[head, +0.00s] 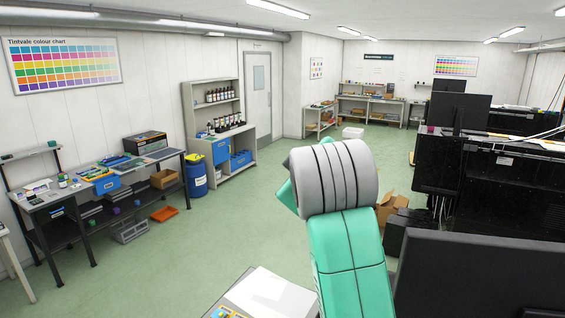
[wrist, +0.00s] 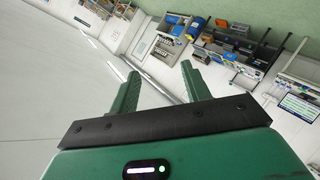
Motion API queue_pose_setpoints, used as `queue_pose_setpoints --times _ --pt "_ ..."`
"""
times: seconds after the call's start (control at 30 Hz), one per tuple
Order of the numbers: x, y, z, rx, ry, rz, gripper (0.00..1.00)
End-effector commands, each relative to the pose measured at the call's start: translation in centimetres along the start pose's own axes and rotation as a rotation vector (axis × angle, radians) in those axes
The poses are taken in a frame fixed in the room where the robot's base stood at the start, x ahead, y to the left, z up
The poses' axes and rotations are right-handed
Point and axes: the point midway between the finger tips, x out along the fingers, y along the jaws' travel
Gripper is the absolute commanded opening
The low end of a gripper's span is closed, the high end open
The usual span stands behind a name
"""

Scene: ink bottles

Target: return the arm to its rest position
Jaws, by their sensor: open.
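My arm, in green and grey, rises through the lower middle of the head view; its gripper end is not clearly visible there. In the wrist view my gripper (wrist: 160,88) shows two green fingers standing apart, open, with nothing between them. Beyond the fingers the room appears tilted, with floor, shelves and wall at a distance. Ink bottles (head: 219,95) stand in rows on the far shelf unit (head: 223,165) in the head view, well away from my arm.
A workbench (head: 90,195) with trays and boxes stands along the left wall. A blue barrel (head: 196,176) is beside the shelf unit. Black machines (head: 505,190) and a dark screen (head: 480,275) are close on the right. Green floor (head: 190,245) is open at centre left.

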Motion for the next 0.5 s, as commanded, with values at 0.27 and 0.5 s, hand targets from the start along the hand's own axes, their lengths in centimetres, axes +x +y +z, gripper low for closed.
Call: queue_pose_setpoints --times 0.27,0.5 --pt "-17.1 -6.3 -2.8 0.578 0.641 0.315 0.47" --pt "-28.2 -7.6 -0.3 0.772 0.901 0.426 0.47"
